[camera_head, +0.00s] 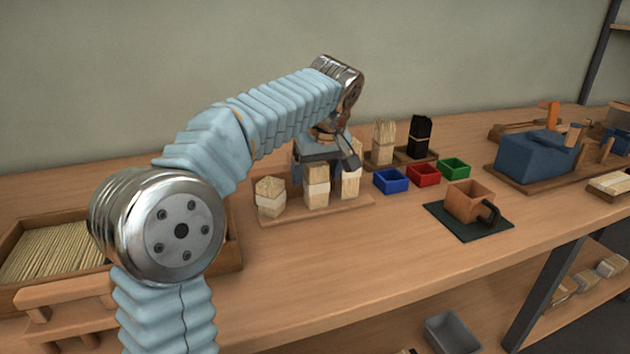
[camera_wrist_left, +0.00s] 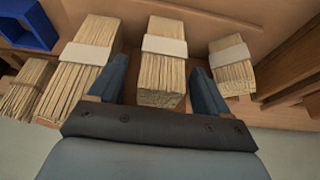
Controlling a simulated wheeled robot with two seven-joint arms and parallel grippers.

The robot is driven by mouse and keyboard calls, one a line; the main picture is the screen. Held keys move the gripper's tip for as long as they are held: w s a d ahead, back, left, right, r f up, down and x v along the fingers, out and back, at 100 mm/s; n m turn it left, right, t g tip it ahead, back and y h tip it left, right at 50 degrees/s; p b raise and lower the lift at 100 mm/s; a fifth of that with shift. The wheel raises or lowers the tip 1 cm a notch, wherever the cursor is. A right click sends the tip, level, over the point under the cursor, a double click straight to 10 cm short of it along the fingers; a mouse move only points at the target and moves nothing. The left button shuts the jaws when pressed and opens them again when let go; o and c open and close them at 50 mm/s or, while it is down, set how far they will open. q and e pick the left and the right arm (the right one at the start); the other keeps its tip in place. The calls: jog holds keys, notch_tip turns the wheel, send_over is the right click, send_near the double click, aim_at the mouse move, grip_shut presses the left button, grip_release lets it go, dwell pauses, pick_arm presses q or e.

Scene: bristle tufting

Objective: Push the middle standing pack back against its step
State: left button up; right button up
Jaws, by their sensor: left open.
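Three banded bristle packs stand in a row on a wooden board (camera_head: 310,214): the left pack (camera_head: 270,199), the middle pack (camera_head: 316,188) and the right pack (camera_head: 350,185). In the left wrist view the middle pack (camera_wrist_left: 163,75) shows its pale bristles and white band, with one pack on each side. My left gripper (camera_head: 330,158) is over the row from behind, partly hidden by its wrist. In the left wrist view its two blue fingers (camera_wrist_left: 158,80) are apart, one each side of the middle pack. Contact with it, and its gap to its step, cannot be told.
A tan bundle (camera_head: 383,145) and a black bundle (camera_head: 419,138) stand right of the row. Blue (camera_head: 391,182), red (camera_head: 424,175) and green (camera_head: 454,169) bins sit in front. A bristle tray (camera_head: 232,262) is at left. The front bench strip is clear.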

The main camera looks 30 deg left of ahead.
pick_arm(q)
jog(key=shift+x, duration=1.35)
